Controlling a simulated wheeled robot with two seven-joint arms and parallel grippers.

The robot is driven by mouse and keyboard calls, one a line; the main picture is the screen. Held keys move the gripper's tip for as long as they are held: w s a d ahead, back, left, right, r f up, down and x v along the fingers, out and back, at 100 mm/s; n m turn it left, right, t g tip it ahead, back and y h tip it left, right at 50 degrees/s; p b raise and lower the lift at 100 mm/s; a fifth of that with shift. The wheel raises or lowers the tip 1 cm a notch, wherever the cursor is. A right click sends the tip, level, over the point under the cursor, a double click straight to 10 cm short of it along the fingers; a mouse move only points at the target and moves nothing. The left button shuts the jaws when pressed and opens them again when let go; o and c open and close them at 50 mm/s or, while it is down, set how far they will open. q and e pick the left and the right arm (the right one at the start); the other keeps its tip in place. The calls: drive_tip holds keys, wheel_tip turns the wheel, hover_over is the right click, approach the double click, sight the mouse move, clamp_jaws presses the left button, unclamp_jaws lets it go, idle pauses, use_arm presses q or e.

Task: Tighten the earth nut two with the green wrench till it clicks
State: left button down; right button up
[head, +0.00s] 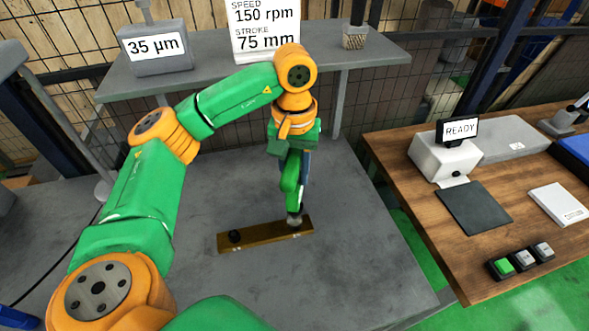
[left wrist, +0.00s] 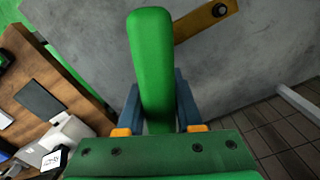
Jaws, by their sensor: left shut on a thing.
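My left gripper (head: 299,160) is shut on the green wrench (head: 291,178), pointing down over the grey worktop. In the left wrist view the fingers of the gripper (left wrist: 159,108) clasp the wrench's thick green handle (left wrist: 152,55). The wrench's round metal head (head: 294,219) is at the right end of the brass earth bar (head: 265,234) and hides any nut there. I cannot tell whether it is seated. A dark nut (head: 235,236) stands uncovered at the bar's left end; a dark nut on the bar also shows in the left wrist view (left wrist: 219,9). My right gripper is out of view.
A grey shelf (head: 375,55) behind carries a 35 µm gauge block (head: 155,45), a speed sign (head: 265,30) and a small cup (head: 355,38). A wooden table (head: 430,230) at right holds a READY device (head: 445,155) and buttons (head: 522,260). The worktop around the bar is clear.

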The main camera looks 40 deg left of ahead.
use_arm(q)
drive_tip(key=shift+f, duration=0.1)
idle(0.5)
drive_tip(key=shift+s+f+m, duration=0.1)
drive_tip(key=shift+m, duration=0.6)
drive_tip(key=m, duration=0.4)
drive_tip(key=shift+s+f+m+b, duration=0.1)
drive_tip(key=shift+m+b, duration=0.25)
drive_tip(key=shift+m, duration=2.45)
